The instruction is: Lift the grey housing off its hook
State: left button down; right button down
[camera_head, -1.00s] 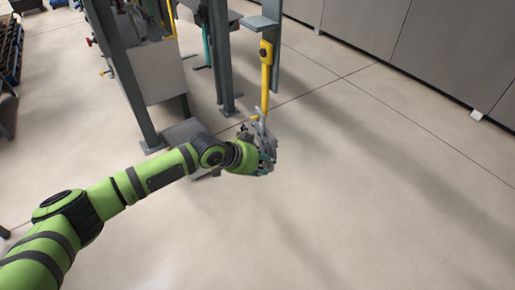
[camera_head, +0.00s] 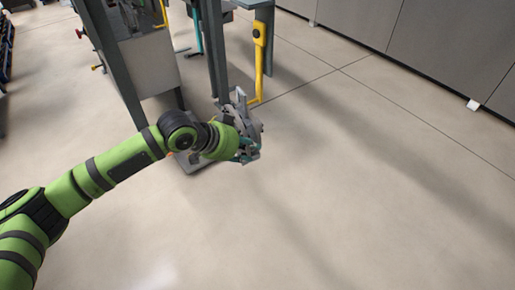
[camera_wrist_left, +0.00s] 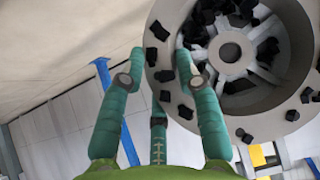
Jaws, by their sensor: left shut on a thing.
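The grey housing (camera_head: 241,104) is in my left gripper (camera_head: 246,151), in front of the green wrist in the head view. In the left wrist view, the housing (camera_wrist_left: 230,52) is a round grey shell with a central hub, spokes and black pieces. The teal fingers of my left gripper (camera_wrist_left: 161,66) are shut on its rim wall. The yellow hook (camera_head: 259,69) hangs behind it. Its lower arm ends beside the housing's upper part; I cannot tell whether they touch. My right gripper is not in view.
Grey cabinets (camera_head: 440,45) line the back right. The floor right of the housing is clear.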

pick_arm(q)
jog(key=s+a+r+b, duration=0.1)
jog(key=s+a+r, duration=0.1)
jog(key=s+a, duration=0.6)
jog(key=a, duration=0.3)
jog(key=shift+a, duration=0.15)
jog(key=shift+s+a, duration=0.1)
jog(key=shift+s, duration=0.05)
jog(key=s+a+p, duration=0.5)
jog(key=s+a, duration=0.3)
jog(key=a, duration=0.2)
jog(key=shift+a, duration=0.4)
dwell(1.1)
jog(key=shift+w, duration=0.1)
